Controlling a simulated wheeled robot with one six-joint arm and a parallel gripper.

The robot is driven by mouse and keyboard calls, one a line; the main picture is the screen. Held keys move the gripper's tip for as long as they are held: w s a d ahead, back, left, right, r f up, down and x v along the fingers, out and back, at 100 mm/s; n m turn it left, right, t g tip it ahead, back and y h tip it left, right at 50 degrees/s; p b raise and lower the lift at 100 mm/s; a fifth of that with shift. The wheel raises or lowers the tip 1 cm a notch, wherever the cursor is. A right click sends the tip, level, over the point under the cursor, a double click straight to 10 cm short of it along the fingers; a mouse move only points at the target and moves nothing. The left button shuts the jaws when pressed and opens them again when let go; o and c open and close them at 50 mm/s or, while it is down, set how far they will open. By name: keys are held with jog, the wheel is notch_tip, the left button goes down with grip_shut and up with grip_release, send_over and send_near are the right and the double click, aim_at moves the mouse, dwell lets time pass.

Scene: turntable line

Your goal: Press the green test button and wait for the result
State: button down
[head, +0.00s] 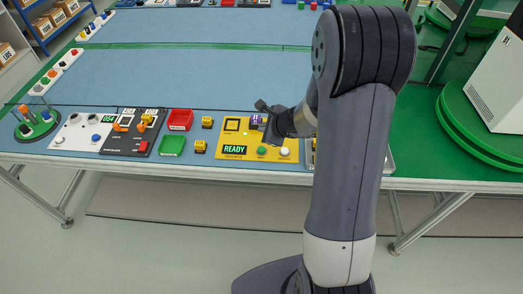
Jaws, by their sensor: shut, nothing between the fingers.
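The yellow test panel (215,152) lies on the near edge of the blue table. Its display (235,149) reads READY in green. The round green button (262,151) is at the panel's front, with a white button (285,151) to its right. A small purple-topped piece (256,120) is at the back of the panel, partly hidden by my gripper. My gripper (269,137) is shut and empty, just behind the green button in the picture. I cannot tell its height above the panel. My arm hides the panel's right side.
Left of the panel are small yellow blocks (200,146), a red tray (180,120) and a green tray (172,145). Further left stand a black panel (125,146) and a white panel (75,134). A green turntable (480,133) is at the right. The table middle is clear.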

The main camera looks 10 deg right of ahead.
jog(key=b, duration=0.4)
send_over(264, 151)
notch_tip(264, 151, down, 6)
jog(key=shift+r, duration=0.25)
jog(key=shift+f+b, duration=0.75)
jog(key=shift+b, duration=0.05)
dwell(0.9)
jog(key=shift+f+b, duration=0.45)
jog(key=shift+b, duration=0.2)
jog(key=shift+f+b, duration=0.4)
jog(key=shift+b, duration=0.1)
dwell(0.4)
jog(key=shift+r, duration=0.15)
jog(key=shift+r+p, duration=0.65)
jog(key=shift+r, duration=0.1)
